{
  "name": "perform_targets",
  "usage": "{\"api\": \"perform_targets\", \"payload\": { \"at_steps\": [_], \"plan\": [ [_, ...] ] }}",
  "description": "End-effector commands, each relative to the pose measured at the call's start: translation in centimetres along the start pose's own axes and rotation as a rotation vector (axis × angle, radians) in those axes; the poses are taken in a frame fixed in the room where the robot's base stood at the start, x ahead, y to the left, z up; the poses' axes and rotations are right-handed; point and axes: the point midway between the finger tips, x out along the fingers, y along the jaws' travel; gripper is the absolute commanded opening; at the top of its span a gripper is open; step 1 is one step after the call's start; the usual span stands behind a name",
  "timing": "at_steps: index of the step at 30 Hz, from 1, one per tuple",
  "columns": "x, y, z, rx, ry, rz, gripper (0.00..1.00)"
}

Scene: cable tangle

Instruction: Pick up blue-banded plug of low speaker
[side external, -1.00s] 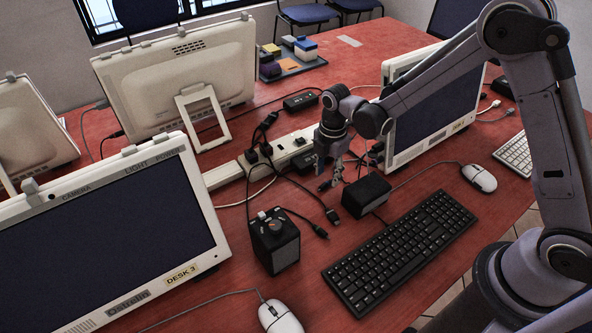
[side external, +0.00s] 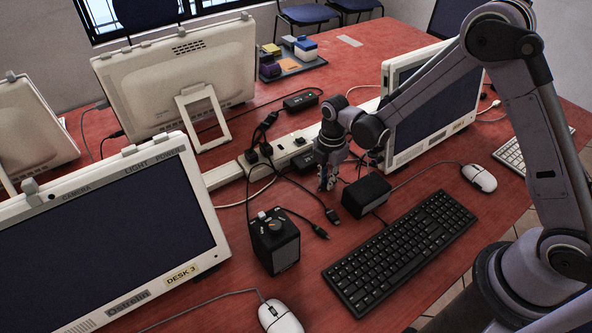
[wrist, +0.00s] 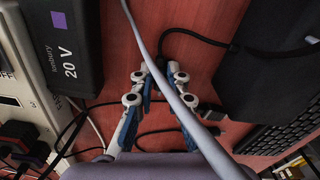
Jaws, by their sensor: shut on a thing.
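The low speaker (side external: 366,195) is a squat black box left of the white mouse. In the wrist view it is the dark block (wrist: 275,65) at the right. Its thin black cable (wrist: 190,33) curves left and down to my fingertips. My gripper (side external: 326,188) is low over the red desk, just left of the speaker. In the wrist view my gripper (wrist: 156,72) has its fingers drawn together at the cable's end. The plug is mostly hidden between the fingertips, and I cannot make out its blue band apart from the blue finger pads.
A white power strip (side external: 225,174) with dark plugs lies behind. A black 20 V adapter (wrist: 65,45) is at upper left in the wrist view. A grey cord (wrist: 165,75) crosses close to the camera. A taller speaker (side external: 272,240) and a keyboard (side external: 400,242) stand nearer.

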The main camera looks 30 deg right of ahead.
Motion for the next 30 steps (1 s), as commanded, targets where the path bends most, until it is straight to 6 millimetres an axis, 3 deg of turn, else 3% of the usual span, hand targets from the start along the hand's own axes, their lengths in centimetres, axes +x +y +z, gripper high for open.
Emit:
{"api": "perform_targets", "payload": {
  "at_steps": [5,21,30],
  "plan": [
    [-0.9,0.0,0.0,0.0,0.0,0.0,0.01],
    [-9.1,0.0,0.0,0.0,0.0,0.0,0.01],
    [-10.0,0.0,0.0,0.0,0.0,0.0,0.01]
  ]
}}
